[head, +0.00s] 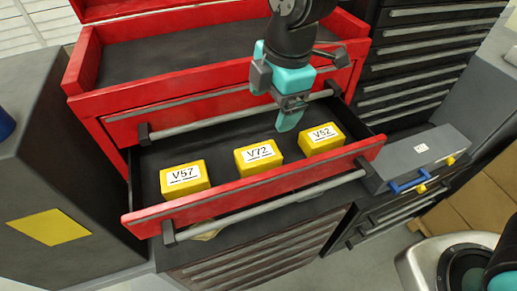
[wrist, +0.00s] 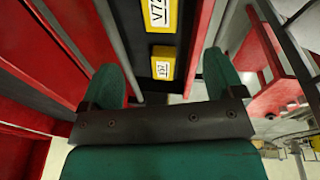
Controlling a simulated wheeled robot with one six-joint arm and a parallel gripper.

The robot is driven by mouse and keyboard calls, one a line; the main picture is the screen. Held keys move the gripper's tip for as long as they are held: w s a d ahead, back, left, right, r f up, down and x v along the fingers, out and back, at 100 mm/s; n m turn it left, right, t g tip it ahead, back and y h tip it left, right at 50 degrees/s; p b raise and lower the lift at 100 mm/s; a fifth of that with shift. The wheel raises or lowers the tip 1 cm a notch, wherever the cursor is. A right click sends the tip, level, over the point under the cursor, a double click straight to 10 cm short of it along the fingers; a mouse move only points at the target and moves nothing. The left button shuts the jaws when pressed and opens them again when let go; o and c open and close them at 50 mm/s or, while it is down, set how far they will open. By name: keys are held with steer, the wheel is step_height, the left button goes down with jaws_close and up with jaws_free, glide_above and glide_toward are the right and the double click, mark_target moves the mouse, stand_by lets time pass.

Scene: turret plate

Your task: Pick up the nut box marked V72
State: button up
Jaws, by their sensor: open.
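The yellow nut box marked V72 (head: 258,156) sits in the middle of the open red drawer (head: 240,194), between two other yellow boxes. In the wrist view the V72 box (wrist: 158,14) shows at the top edge, partly cut off. My gripper (head: 289,115) is above the back part of the drawer, behind and a little right of V72, apart from it. In the wrist view my gripper (wrist: 165,77) has its two teal fingers spread wide with nothing held between them.
The box marked V57 (head: 184,178) is at the left in the drawer, and V52 (head: 321,138) at the right. The drawer's front wall and handle bar (head: 265,207) stand before them. A grey case (head: 421,157) lies to the right. Dark drawer floor is bare between the boxes.

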mark_target(259, 154)
steer(key=f+b, duration=0.4)
steer(key=f, duration=0.1)
steer(key=w+a+f+b, duration=0.1)
steer(key=f+b, duration=0.3)
steer(key=f, duration=0.2)
steer(key=a+f+b, duration=0.1)
steer(key=f+b, duration=0.3)
steer(key=f, duration=0.2)
steer(key=shift+w+a, duration=0.2)
steer(key=shift+w, duration=0.05)
steer(key=shift+r, duration=0.15)
steer(key=c, duration=1)
